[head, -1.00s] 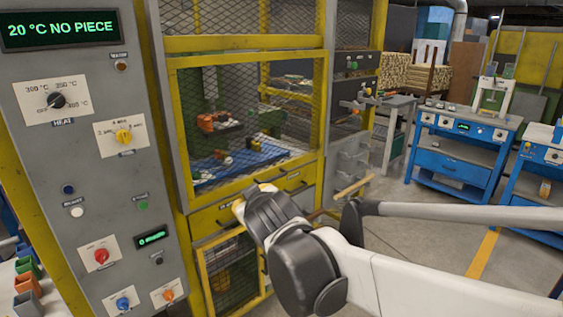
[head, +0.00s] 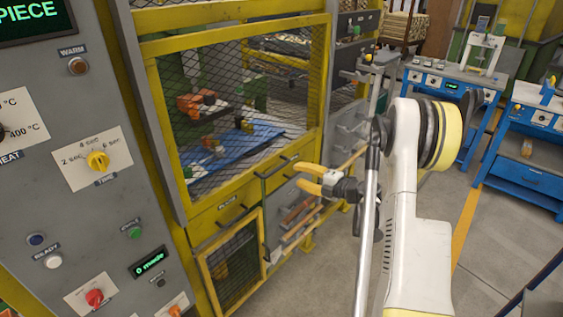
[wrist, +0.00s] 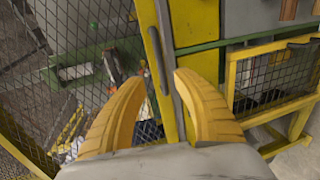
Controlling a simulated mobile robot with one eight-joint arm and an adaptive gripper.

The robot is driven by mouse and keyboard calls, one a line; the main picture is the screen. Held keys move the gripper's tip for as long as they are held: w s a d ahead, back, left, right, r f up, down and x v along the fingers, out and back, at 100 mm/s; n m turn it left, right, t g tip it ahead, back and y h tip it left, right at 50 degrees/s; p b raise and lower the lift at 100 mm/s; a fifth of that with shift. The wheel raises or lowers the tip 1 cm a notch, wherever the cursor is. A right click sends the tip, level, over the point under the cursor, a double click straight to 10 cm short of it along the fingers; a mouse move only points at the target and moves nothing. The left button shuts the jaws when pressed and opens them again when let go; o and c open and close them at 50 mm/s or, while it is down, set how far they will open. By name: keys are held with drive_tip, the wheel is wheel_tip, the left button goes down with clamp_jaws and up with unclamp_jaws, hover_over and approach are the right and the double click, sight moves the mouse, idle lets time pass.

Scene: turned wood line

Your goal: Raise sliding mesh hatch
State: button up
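The sliding mesh hatch (head: 235,105) is a yellow frame with dark wire mesh on the front of the yellow-and-grey machine. It is down, covering the opening. A dark bar handle (head: 279,165) sticks out along its lower rail. My gripper (head: 296,178) has two yellow fingers, spread apart and empty, just right of the handle in the head view. In the wrist view, my gripper (wrist: 151,78) points toward the lower rail. The grey handle (wrist: 165,45) appears between and beyond the fingertips, with mesh (wrist: 70,70) to the left. I see no contact with the handle.
A yellow drawer (head: 225,212) and a lower mesh door (head: 235,262) sit below the hatch. The control panel (head: 80,160) stands close on the left. Behind the mesh are a blue tray (head: 232,155) and orange parts. Open floor (head: 470,250) lies at the right.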

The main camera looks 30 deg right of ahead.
sight(279, 169)
drive_tip(key=b+x, duration=0.2)
drive_tip(key=x, duration=0.8)
drive_tip(key=shift+w+a+f+b, duration=0.1)
drive_tip(key=shift+w+a+b, duration=0.1)
drive_tip(key=shift+b, duration=0.15)
clamp_jaws()
